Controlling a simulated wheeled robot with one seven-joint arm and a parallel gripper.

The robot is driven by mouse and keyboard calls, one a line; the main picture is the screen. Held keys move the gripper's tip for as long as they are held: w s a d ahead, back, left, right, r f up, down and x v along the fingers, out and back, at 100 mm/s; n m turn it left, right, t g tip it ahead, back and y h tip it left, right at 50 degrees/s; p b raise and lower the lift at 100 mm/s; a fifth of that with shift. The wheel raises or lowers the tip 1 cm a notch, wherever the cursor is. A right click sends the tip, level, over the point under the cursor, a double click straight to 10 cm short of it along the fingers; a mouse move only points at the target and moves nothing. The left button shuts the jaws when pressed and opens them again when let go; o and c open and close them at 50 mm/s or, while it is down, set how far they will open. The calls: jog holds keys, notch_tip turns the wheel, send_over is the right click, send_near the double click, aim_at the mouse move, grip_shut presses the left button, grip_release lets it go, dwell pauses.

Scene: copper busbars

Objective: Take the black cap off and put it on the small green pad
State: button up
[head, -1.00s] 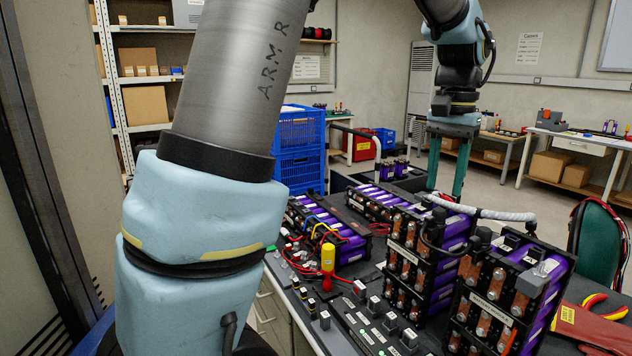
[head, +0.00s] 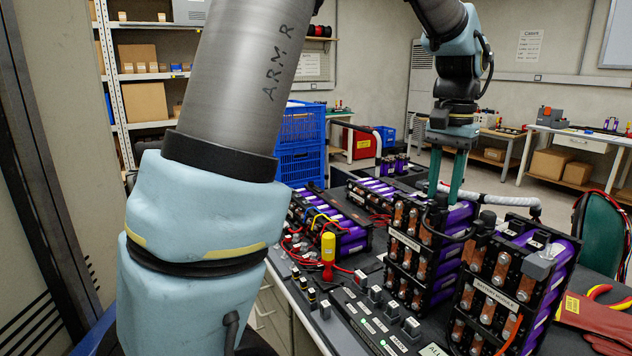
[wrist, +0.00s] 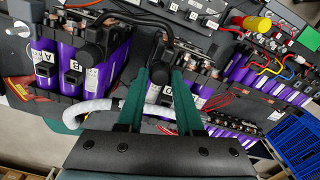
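My gripper (head: 444,196) is over the middle battery module (head: 424,262), its two green fingers pointing down and apart. Black parts also lie around the fingertips, and I cannot tell which is a separate cap. A small green pad (wrist: 309,39) shows at the wrist view's right edge; I cannot make it out in the head view.
A white-sleeved cable (head: 500,199) runs behind the modules. A yellow-handled tool (head: 328,247) and several small labelled blocks stand on the bench at front left. A blue crate (head: 299,165) stands behind. Red gloves (head: 597,318) lie at right.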

aim_at(442, 195)
grip_shut()
jog(key=shift+r+p, duration=2.3)
jog(key=shift+r, duration=0.2)
